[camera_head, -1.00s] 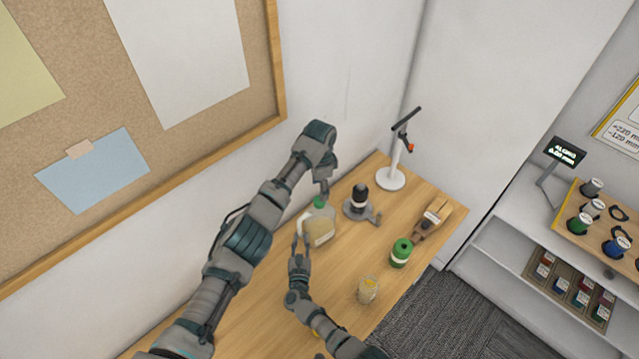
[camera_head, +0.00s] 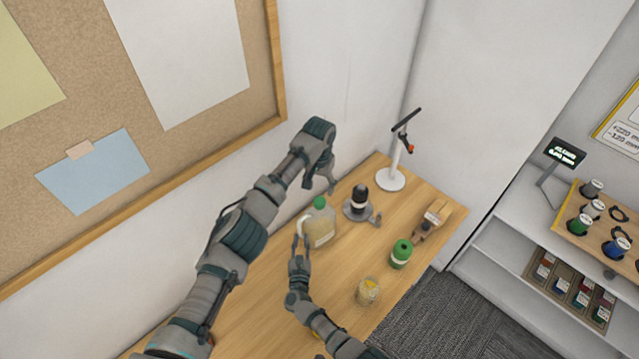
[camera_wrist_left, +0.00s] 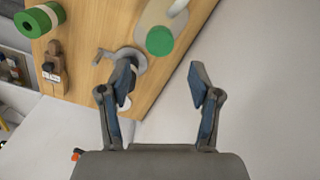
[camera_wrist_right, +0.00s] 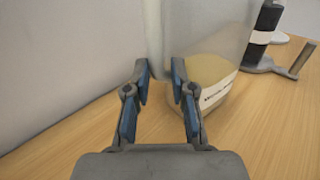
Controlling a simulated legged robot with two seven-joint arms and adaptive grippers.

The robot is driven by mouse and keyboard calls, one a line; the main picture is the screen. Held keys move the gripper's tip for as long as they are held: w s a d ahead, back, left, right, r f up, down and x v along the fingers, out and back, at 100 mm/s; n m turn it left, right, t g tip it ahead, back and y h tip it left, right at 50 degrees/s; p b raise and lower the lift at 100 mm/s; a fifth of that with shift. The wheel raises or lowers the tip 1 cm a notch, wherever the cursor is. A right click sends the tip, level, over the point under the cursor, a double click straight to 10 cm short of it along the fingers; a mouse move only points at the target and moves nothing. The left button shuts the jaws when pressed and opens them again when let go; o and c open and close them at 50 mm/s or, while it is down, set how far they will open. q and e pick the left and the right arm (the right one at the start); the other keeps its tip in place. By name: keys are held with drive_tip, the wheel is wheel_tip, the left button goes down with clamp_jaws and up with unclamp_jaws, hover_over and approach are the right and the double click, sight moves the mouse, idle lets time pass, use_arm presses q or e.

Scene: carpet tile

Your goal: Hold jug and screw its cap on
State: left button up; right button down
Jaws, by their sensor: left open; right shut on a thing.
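The jug (camera_head: 324,228) is translucent with pale yellow contents and stands upright on the wooden table. The green cap (camera_head: 320,202) sits on its neck; I cannot tell how tight it is. It also shows in the left wrist view (camera_wrist_left: 159,40), beyond my open fingers. My left gripper (camera_head: 322,183) is open and empty, a little above and apart from the cap. My right gripper (camera_head: 302,241) is shut on the jug's handle; in the right wrist view, its fingers (camera_wrist_right: 159,80) are on either side of the pale handle (camera_wrist_right: 154,40).
A green spool (camera_head: 401,253), a wooden block tool (camera_head: 432,219), a glass jar (camera_head: 368,290) and a white stand (camera_head: 391,178) are also on the table (camera_head: 340,262). The wall is close behind.

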sight(320, 201)
use_arm(q)
wheel_tip(320, 201, down, 8)
drive_tip(key=shift+r, duration=0.25)
use_arm(e)
drive_tip(key=shift+f, duration=0.1)
use_arm(q)
clamp_jaws()
drive_tip(key=shift+o, duration=0.7)
unclamp_jaws()
drive_tip(key=shift+r, duration=0.15)
wheel_tip(320, 201, up, 12)
